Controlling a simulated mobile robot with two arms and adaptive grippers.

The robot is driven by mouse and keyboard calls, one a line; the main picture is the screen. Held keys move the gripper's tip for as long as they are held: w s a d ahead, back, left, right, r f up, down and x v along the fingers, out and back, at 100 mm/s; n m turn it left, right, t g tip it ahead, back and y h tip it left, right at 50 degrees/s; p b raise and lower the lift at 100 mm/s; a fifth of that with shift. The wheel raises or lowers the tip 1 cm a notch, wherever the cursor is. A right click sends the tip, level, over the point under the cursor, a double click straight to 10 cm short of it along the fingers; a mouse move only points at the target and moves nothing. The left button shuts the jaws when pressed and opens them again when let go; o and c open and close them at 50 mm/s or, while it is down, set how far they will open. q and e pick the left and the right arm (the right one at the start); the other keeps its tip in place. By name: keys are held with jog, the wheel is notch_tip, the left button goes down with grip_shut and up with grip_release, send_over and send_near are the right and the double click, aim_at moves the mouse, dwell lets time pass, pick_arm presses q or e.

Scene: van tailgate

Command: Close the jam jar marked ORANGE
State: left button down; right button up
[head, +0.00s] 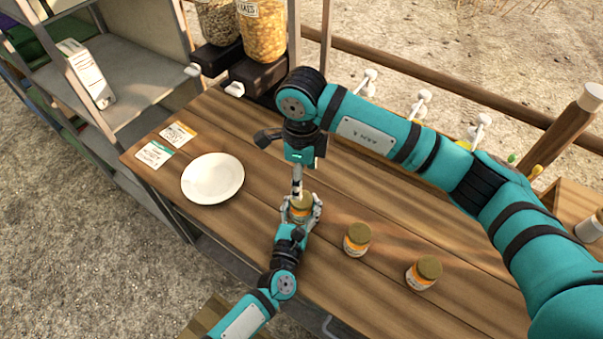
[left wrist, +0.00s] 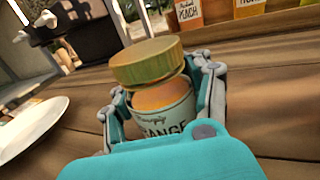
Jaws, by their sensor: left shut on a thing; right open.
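The jam jar (left wrist: 163,117) in the left wrist view has a pale label whose visible letters end in "ANGE", with orange jam above it. Its gold lid (left wrist: 147,64) is on top, tilted and off to the left; I cannot tell whether it is seated. My left gripper (head: 300,212) is shut around the jar, which stands at the table's middle in the head view. My right gripper (head: 297,190) is directly above the lid, pointing down and open. Its fingers are seen edge-on, and any contact with the lid is unclear.
A white plate (head: 213,178) and two cards (head: 165,143) lie left on the wooden table. Two gold-lidded jars, a nearer one (head: 424,273) and another (head: 357,240), stand to the right. Cereal dispensers (head: 262,30) stand behind. Some table is clear between the plate and the held jar.

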dwell(0.3)
jog(key=shift+f, duration=4)
jog(key=c, duration=1.2)
jog(key=o, duration=1.3)
jog(key=shift+o, duration=0.2)
jog(key=shift+r, duration=0.1)
notch_tip(320, 180, up, 12)
